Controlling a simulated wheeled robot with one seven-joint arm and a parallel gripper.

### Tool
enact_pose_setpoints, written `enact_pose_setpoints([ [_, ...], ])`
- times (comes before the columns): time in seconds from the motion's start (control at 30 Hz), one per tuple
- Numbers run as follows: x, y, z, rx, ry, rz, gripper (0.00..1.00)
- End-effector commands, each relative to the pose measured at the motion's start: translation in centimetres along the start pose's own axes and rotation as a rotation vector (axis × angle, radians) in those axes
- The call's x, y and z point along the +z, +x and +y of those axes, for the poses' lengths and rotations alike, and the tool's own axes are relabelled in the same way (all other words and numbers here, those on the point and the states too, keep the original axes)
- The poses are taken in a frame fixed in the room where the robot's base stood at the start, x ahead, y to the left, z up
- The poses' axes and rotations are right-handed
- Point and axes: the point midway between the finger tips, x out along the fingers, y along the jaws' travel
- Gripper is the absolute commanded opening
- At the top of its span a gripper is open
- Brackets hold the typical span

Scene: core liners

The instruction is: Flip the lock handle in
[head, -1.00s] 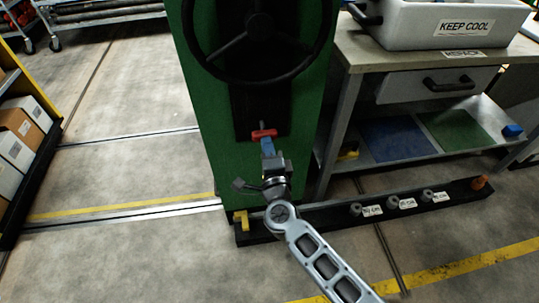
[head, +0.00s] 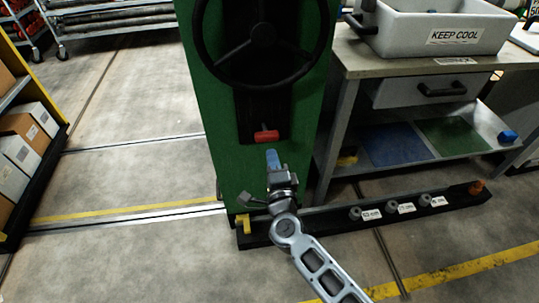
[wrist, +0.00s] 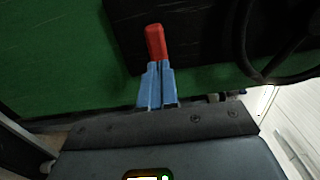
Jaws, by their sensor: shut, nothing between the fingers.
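The red lock handle (head: 266,135) sits low on the dark panel of the green machine, below the black handwheel, and lies roughly sideways in the head view. In the wrist view the red handle (wrist: 155,42) shows just beyond the fingertips. My gripper (head: 272,154) has blue fingers, closed together and empty. In the head view it is just below the handle, with a small gap between. In the wrist view the fingertips (wrist: 159,66) appear to meet the handle's near end; contact cannot be told there.
The black handwheel (head: 262,40) is above the handle on the green machine (head: 215,150). A workbench (head: 400,56) with a "KEEP COOL" tub (head: 440,20) stands at right. A low dark rail (head: 330,218) with several grey knobs lies on the floor. Shelves with boxes are at left.

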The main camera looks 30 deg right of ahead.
Motion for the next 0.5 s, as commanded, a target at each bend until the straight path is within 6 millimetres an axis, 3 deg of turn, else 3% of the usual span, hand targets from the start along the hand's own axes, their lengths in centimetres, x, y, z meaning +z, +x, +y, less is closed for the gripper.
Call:
enact_pose_setpoints([
  [0.5,0.0,-7.7,0.1,0.003,-0.001,0.0,0.0],
])
